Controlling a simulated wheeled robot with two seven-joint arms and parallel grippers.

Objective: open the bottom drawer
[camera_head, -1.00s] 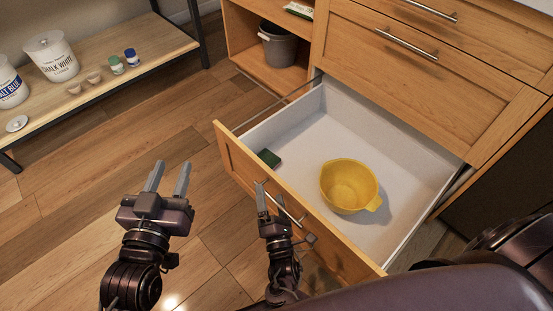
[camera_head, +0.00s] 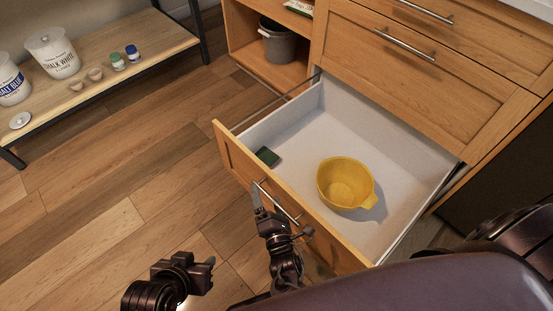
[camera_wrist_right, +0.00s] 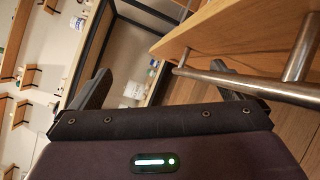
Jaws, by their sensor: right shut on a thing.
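The bottom drawer (camera_head: 318,135) is pulled far out of the wooden cabinet, its white inside showing. A yellow bowl (camera_head: 345,183) and a small dark green item (camera_head: 267,156) lie in it. The metal bar handle (camera_head: 279,204) is on the drawer's front; it also crosses the right wrist view (camera_wrist_right: 250,86). My right gripper (camera_head: 262,202) is at this handle and shut on it; its fingers (camera_wrist_right: 160,88) also show in the wrist view. My left gripper (camera_head: 198,270) is low in the head view, away from the drawer and over the floor. Its fingers are hard to make out.
Two upper drawers with bar handles (camera_head: 405,44) are shut. A grey pot (camera_head: 277,42) stands in an open cubby. A low shelf (camera_head: 105,75) at the left holds white tubs and small jars. The wooden floor (camera_head: 110,180) between is clear.

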